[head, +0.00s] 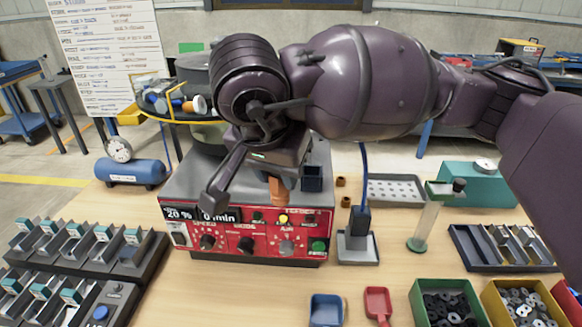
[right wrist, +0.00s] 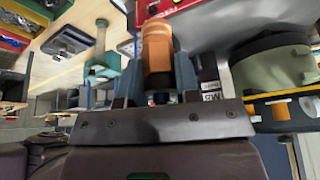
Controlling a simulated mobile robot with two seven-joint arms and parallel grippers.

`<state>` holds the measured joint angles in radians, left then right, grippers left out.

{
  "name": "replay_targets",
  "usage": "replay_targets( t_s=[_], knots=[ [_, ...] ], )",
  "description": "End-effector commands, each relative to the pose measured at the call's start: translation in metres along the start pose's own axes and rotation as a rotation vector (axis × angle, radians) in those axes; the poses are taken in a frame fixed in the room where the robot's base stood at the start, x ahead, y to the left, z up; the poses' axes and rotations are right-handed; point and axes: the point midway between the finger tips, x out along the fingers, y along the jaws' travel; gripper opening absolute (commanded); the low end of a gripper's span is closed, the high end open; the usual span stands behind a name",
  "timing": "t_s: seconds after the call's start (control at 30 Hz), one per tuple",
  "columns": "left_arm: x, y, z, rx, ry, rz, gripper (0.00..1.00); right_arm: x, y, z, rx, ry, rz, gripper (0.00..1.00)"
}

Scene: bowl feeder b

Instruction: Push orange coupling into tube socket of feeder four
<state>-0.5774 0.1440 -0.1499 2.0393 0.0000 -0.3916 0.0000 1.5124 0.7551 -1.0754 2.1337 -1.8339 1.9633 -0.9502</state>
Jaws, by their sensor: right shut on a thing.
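The orange coupling (head: 278,191) is in my right gripper (head: 283,172), low over the top of the feeder's control box, just behind its red front panel. In the right wrist view the orange coupling (right wrist: 158,48) sits between the two fingers of my right gripper (right wrist: 160,70), which is shut on it. The feeder (head: 180,185) is a grey box with a red panel, knobs and a display. The tube socket cannot be made out, and whether the coupling touches it cannot be told. My right arm hides much of the bowl. My left gripper is not in view.
A glass column (head: 424,222) stands further right. Part bins (head: 447,288) line the front right; dark racks (head: 90,255) fill the left.

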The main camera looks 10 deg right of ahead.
Motion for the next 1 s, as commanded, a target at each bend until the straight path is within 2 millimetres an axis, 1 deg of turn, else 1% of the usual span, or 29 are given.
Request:
replay_targets(
  t_s=[0.07,0.17,0.27,0.4,0.47,0.5,0.6,0.7,0.8,1.0],
  knots=[
    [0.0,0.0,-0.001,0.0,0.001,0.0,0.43,-0.008,0.0,-0.006,0.011,-0.007,0.001,0.05],
    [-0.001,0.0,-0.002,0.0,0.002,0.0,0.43,-0.015,-0.002,-0.025,0.052,-0.012,0.017,0.05],
    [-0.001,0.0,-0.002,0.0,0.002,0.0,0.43,-0.024,-0.006,-0.053,0.111,-0.013,0.041,0.05],
    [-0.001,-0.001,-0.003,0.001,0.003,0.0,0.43,-0.036,-0.008,-0.1,0.164,-0.013,0.063,0.05],
    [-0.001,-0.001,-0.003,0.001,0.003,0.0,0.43,-0.041,-0.009,-0.12,0.173,-0.013,0.066,0.05],
    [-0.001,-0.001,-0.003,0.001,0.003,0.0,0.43,-0.044,-0.008,-0.134,0.176,-0.012,0.068,0.05],
    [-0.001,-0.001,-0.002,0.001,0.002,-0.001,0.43,-0.05,-0.005,-0.168,0.169,-0.014,0.065,0.05],
    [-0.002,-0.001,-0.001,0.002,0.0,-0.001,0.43,-0.051,-0.002,-0.19,0.137,-0.014,0.055,0.05],
    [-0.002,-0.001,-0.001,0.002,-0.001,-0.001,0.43,-0.049,-0.001,-0.2,0.091,-0.014,0.036,0.05],
    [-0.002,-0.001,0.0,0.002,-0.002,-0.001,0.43,-0.047,-0.002,-0.201,0.012,-0.012,0.003,0.05]
  ],
)
